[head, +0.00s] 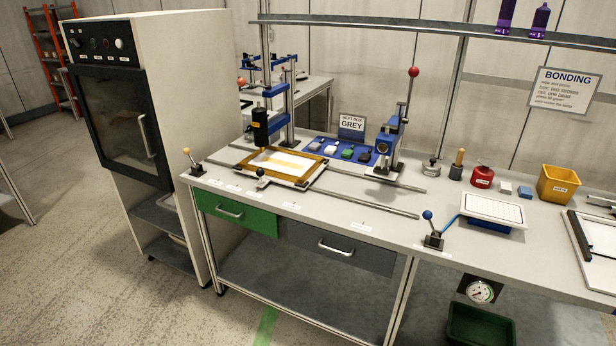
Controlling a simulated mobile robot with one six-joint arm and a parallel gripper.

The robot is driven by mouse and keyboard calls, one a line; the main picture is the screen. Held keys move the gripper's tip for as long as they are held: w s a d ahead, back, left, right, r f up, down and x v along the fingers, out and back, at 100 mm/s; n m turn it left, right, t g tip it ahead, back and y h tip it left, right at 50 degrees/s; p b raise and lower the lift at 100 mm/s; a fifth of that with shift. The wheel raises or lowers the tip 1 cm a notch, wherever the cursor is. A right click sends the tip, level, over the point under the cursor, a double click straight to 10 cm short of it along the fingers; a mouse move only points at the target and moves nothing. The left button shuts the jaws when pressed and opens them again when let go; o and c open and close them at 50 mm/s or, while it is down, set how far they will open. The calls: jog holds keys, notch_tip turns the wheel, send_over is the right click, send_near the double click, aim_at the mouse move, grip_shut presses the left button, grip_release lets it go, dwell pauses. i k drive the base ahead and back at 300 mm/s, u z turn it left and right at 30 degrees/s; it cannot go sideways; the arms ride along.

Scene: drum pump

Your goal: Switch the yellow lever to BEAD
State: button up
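The yellow lever (191,159) stands at the left front corner of the workbench, close to the tall oven cabinet. The stem leans up and to the left. Small white labels lie on the bench near it, but their words are too small to read, so I cannot tell which one says BEAD. My gripper is not in view.
The oven cabinet (172,60) rises left of the lever. A wooden frame (255,162) on rails lies to its right. A blue-knobbed lever (432,232) stands further right at the front edge. Open floor (90,240) lies in front at left.

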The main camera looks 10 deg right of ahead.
aim_at(186, 151)
jog(key=u, duration=0.05)
jog(key=i, duration=0.95)
jog(key=z, duration=0.05)
